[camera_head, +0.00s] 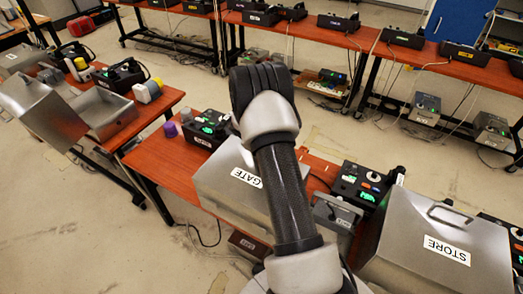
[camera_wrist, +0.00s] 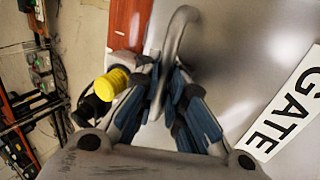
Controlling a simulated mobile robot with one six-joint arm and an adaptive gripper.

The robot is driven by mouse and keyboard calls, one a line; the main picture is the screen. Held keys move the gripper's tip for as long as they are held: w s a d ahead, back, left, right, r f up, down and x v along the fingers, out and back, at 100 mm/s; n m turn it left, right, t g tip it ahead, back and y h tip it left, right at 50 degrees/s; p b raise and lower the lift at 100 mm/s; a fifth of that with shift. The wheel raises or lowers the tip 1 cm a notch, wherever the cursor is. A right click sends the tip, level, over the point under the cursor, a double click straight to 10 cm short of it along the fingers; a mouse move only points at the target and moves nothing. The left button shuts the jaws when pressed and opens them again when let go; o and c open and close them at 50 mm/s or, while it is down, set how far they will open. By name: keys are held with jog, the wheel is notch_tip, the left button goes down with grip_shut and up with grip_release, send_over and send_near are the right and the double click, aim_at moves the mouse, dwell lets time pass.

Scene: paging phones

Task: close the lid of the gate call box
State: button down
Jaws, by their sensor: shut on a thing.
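The gate call box is a silver metal box with a white GATE label. Its lid (camera_head: 222,178) shows in the head view on the middle table, partly behind my arm. The lid's smooth metal face (camera_wrist: 225,65) and label (camera_wrist: 290,112) fill the right of the wrist view. My gripper (camera_wrist: 168,85) has its blue-padded fingers closed around the curved metal handle (camera_wrist: 178,28) of this lid. In the head view my arm hides the gripper and handle. I cannot tell how far the lid stands from its base.
A STORE box (camera_head: 395,240) with a handle stands at the right. A small grey box (camera_head: 335,212) and a black phone unit (camera_head: 362,185) are between them. Another phone (camera_head: 205,130) and a purple cylinder (camera_head: 170,130) are behind the gate box. An open metal box (camera_head: 105,115) is at left.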

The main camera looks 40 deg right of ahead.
jog(key=c, duration=2)
grip_release()
jog(key=shift+w+d+r, duration=0.1)
jog(key=shift+d+r, duration=0.05)
jog(key=shift+c, duration=0.2)
jog(key=shift+o, duration=0.4)
jog(key=v, duration=1.2)
